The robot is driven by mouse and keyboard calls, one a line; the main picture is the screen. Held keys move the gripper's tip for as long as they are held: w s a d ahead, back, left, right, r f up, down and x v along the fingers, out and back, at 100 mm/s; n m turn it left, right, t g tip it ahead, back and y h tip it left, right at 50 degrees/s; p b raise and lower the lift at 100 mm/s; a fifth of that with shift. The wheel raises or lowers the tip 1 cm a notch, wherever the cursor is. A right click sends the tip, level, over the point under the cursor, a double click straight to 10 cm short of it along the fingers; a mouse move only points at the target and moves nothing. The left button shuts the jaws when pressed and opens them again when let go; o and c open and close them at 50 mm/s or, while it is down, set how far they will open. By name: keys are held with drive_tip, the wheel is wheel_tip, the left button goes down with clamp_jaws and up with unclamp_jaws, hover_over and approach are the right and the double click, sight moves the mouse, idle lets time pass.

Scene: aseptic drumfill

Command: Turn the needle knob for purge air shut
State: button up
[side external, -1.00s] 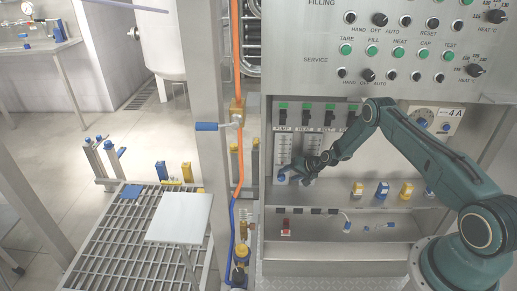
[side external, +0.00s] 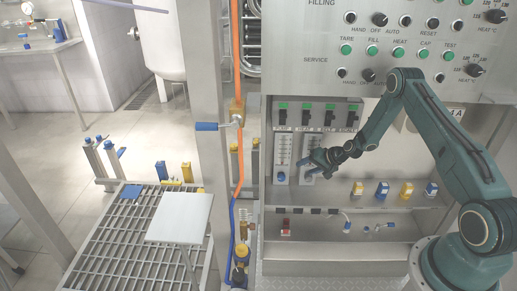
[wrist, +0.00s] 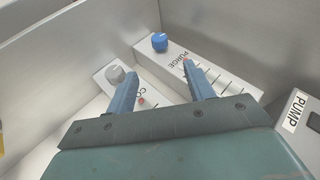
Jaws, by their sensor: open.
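The purge meter (wrist: 185,62) is a pale panel labelled PURGE with a blue needle knob (wrist: 159,42). In the side view the blue knob (side external: 281,177) sits at the bottom of the left meter (side external: 283,150). A second meter (wrist: 105,78), with a grey knob (wrist: 115,74), stands beside it; its label is partly hidden by a finger. My gripper (wrist: 160,72) is open and empty. In the side view my gripper (side external: 309,165) is in front of the right meter, to the right of the blue knob and apart from it. How far the knob is turned cannot be told.
Yellow and blue blocks (side external: 383,190) stand on the ledge to the right. A red button (side external: 286,227) and small valves (side external: 347,226) are below. Metal walls close in the recess.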

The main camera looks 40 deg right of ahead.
idle(0.4)
drive_tip(key=g+h, duration=0.3)
drive_tip(key=h, duration=0.5)
approach(282, 178)
drive_tip(key=s+a+r, duration=0.1)
drive_tip(key=s+a, duration=0.1)
drive_tip(key=s, duration=0.1)
drive_tip(key=shift+w+a+r+m+h, duration=0.2)
drive_tip(key=shift+a+r+h, duration=0.1)
drive_tip(key=shift+r, duration=0.15)
drive_tip(key=shift+w+a+r+m+h, duration=0.15)
drive_tip(key=shift+a+r+m+h, duration=0.05)
drive_tip(key=shift+a+r, duration=0.2)
drive_tip(key=shift+d, duration=0.15)
drive_tip(key=shift+w+x, duration=0.1)
drive_tip(key=shift+x, duration=3.35)
drive_tip(key=shift+w+x, duration=0.15)
drive_tip(key=shift+x, duration=3.25)
drive_tip(key=shift+r, duration=0.15)
drive_tip(key=shift+c, duration=0.2)
